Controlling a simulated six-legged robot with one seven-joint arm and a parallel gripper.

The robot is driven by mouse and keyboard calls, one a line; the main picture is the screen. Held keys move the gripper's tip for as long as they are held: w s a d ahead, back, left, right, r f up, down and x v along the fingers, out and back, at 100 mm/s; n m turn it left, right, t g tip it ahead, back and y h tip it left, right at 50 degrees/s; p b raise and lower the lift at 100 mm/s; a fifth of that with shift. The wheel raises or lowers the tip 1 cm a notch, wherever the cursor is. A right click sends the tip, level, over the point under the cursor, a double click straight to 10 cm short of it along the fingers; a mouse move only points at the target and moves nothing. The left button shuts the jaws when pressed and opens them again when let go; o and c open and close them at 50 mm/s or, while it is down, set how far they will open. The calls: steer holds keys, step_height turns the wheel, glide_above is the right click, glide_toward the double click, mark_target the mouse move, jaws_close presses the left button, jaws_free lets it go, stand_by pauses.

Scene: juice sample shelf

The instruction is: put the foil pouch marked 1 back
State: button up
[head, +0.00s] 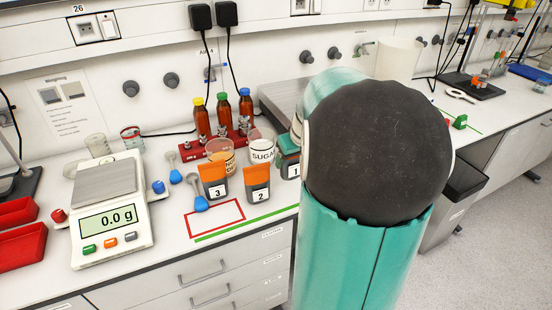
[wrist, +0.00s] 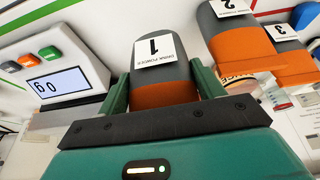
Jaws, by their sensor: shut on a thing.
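The foil pouch marked 1 (wrist: 165,90), dark grey with an orange band and a white label, sits between the two green fingers of my gripper (wrist: 161,76) in the wrist view. The gripper is shut on it. In the head view the pouch (head: 290,170) shows only in part, right of the pouch marked 2 (head: 257,190), with my arm covering its right side. The pouch marked 3 (head: 214,186) stands left of pouch 2. I cannot tell whether pouch 1 touches the bench.
A scale (head: 107,192) reading 0.0 g stands at the left. A sugar beaker (head: 261,148) and a red rack (head: 217,142) with brown bottles stand behind the pouches. A red outlined rectangle (head: 243,203) on the bench in front is empty. A green line runs along the front edge.

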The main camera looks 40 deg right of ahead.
mark_target(294, 168)
steer(key=shift+w+d+f, duration=0.25)
steer(key=shift+d+f, duration=0.2)
steer(key=shift+f, duration=0.15)
steer(key=shift+w+d+f, duration=0.25)
steer(key=shift+d+f, duration=0.15)
steer(key=shift+f, duration=0.2)
steer(key=shift+w+d+f, duration=0.1)
steer(key=shift+d+f, duration=0.05)
steer(key=shift+f, duration=1.5)
steer(key=shift+f, duration=0.1)
steer(key=o, duration=1.2)
steer(key=shift+o, duration=0.2)
